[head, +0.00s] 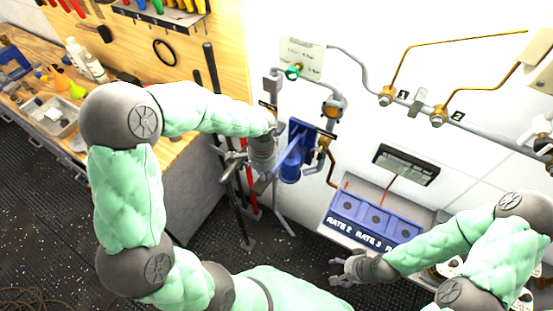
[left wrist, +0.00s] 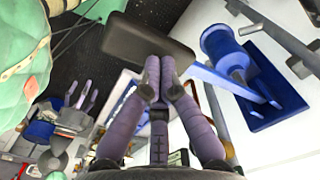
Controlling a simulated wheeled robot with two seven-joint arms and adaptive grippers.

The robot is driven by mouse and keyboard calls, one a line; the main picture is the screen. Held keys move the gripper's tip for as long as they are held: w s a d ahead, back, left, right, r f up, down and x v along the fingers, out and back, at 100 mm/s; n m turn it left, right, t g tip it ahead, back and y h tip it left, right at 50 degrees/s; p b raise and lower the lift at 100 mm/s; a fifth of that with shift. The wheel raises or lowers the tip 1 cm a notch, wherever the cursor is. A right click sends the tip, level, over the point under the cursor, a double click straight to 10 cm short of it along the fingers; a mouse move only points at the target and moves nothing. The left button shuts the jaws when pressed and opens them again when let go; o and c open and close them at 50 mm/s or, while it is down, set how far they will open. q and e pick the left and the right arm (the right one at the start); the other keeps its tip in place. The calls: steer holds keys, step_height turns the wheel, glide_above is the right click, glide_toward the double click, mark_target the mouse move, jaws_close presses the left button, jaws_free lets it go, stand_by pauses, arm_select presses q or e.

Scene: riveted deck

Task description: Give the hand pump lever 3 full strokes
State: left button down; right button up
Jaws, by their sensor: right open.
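The hand pump (head: 290,167) is blue and sits on a blue plate (head: 300,133) on the white wall; it also shows in the left wrist view (left wrist: 222,45). Its blue lever (left wrist: 228,84) ends in a dark grip (left wrist: 140,44). My left gripper (left wrist: 160,72) has its fingers drawn together at the grip, shut on it; the far side of the hold is hidden. In the head view my left gripper (head: 238,166) is left of the pump, partly hidden by my wrist. My right gripper (head: 346,268) is open and empty, low in front of the blue crates.
Pipes and valves run along the wall, with a gauge-like fitting (head: 334,107) close above the pump. A workbench (head: 62,125) with bottles stands at left. Dark floor (head: 290,262) is open below.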

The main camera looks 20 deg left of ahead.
arm_select(q)
steer(key=shift+r, duration=0.6)
steer(key=shift+r+p, duration=2.15)
steer(key=shift+r, duration=0.4)
steer(key=shift+f, duration=0.1)
